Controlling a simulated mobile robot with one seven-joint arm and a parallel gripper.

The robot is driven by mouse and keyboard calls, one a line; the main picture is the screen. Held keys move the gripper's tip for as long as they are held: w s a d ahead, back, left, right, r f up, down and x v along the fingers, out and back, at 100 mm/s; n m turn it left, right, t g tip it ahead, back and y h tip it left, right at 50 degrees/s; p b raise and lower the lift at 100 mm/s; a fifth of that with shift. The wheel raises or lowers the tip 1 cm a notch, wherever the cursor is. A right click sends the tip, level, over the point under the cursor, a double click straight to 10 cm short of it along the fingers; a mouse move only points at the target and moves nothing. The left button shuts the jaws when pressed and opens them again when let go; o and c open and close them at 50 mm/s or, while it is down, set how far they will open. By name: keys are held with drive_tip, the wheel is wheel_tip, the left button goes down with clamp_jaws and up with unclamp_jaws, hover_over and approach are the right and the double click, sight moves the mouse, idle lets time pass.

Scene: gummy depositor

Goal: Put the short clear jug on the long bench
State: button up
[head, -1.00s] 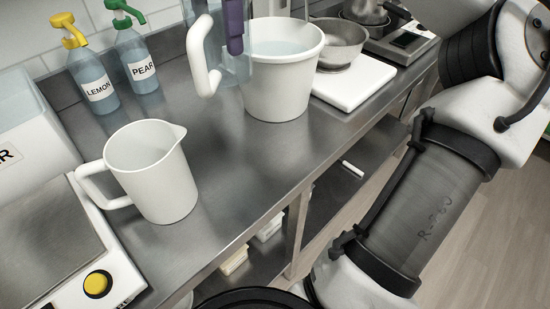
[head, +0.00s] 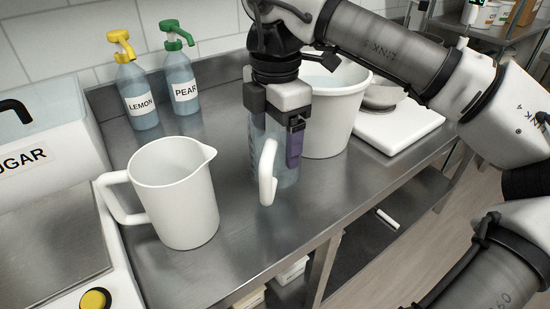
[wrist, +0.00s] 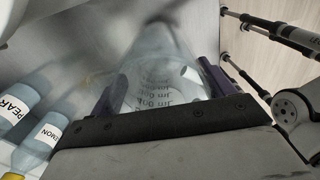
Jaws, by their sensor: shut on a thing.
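The short clear jug (head: 258,150), with a white handle, is in my gripper (head: 285,148), left of the white bucket. One purple finger shows against its right side; the other is hidden in the head view. In the wrist view the clear jug (wrist: 150,80) with its mL marks lies between both purple fingers of my gripper (wrist: 165,88). The jug is about upright, low over the long steel bench (head: 235,235); I cannot tell whether its base touches.
A white opaque jug (head: 178,200) stands to the left. Lemon (head: 140,98) and pear (head: 182,90) pump bottles stand behind. A white bucket (head: 338,110) and a white board (head: 395,128) are to the right. Bare steel lies in front of the clear jug, up to the bench edge.

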sight(275, 160)
drive_tip(key=shift+f, duration=2.5)
drive_tip(key=shift+f, duration=0.1)
drive_tip(key=shift+f, duration=0.15)
drive_tip(key=o, duration=1.8)
drive_tip(key=shift+c, duration=0.2)
drive_tip(key=shift+r, duration=0.2)
wheel_tip(275, 160, up, 12)
